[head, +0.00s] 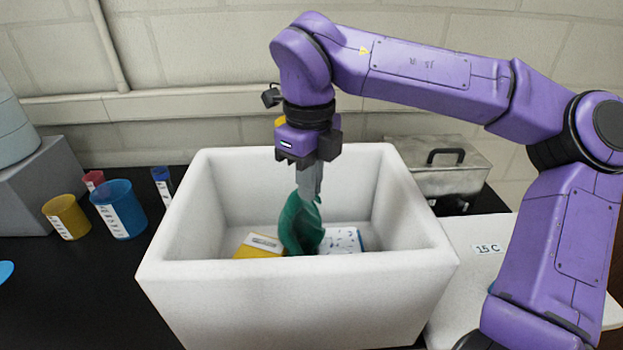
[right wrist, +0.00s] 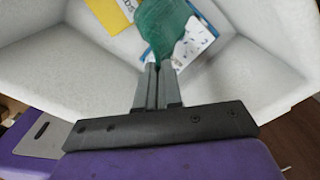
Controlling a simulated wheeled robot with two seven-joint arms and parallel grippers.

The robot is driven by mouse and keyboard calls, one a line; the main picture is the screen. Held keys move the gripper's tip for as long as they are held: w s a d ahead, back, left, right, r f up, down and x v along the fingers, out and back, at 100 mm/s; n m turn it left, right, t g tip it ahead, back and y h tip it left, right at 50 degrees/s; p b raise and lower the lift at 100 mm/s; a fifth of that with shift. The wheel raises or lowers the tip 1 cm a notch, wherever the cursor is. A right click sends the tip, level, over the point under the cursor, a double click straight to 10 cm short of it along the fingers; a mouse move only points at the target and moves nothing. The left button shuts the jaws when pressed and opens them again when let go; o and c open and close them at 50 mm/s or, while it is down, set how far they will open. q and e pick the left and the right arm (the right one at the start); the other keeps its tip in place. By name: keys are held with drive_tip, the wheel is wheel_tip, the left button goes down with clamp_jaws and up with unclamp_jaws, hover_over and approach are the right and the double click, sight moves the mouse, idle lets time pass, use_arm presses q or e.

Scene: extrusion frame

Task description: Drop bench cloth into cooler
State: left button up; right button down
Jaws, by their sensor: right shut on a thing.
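The bench cloth (head: 302,225) is green and hangs bunched from my right gripper (head: 310,192). The gripper points down and is shut on the cloth's upper part, inside the opening of the white cooler (head: 295,285). In the right wrist view the cloth (right wrist: 163,25) hangs from the tips of the gripper (right wrist: 158,68), over the cooler's inside. Whether the cloth's lower end touches the things in the cooler, I cannot tell. My left gripper is not in view.
In the cooler lie a yellow item (head: 257,246) and a white-and-blue patterned item (head: 343,240). Yellow (head: 66,217) and blue (head: 119,209) containers stand left of it on the black bench. A metal box (head: 440,172) stands behind right. The cooler's lid, labelled 15 C (head: 488,249), lies to the right.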

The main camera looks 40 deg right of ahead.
drive_tip(key=c, duration=1.3)
unclamp_jaws()
drive_tip(key=shift+o, duration=1)
drive_tip(key=shift+w+a, duration=0.1)
drive_tip(key=shift+w, duration=0.1)
drive_tip(key=o, duration=0.5)
drive_tip(key=shift+s, duration=0.15)
drive_tip(key=o, duration=0.6)
wheel_tip(320, 180, up, 6)
drive_tip(key=p, duration=0.5)
drive_tip(key=shift+f, duration=0.25)
